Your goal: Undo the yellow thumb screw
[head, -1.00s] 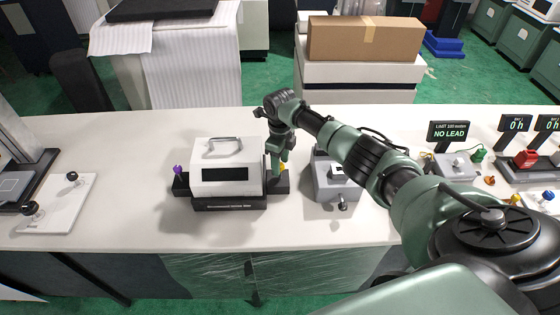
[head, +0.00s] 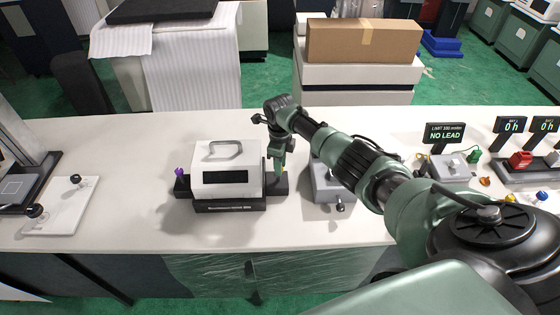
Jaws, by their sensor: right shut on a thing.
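A white box with a grey handle and dark window (head: 225,178) stands on a black base (head: 228,205) on the table. A purple thumb screw (head: 179,172) stands upright on the base's left side. My right gripper (head: 277,170) points down at the base's right side and is shut on the yellow thumb screw (head: 281,168). The fingers hide most of that screw; only a sliver of yellow shows. Whether its thread is still in the base cannot be seen. My left gripper is not in view.
A grey box with a knob (head: 328,182) stands close to the right of my gripper, partly behind my right arm. A white plate with black knobs (head: 62,212) lies at the left. A "NO LEAD" display (head: 444,133) stands at the right. The table's front middle is clear.

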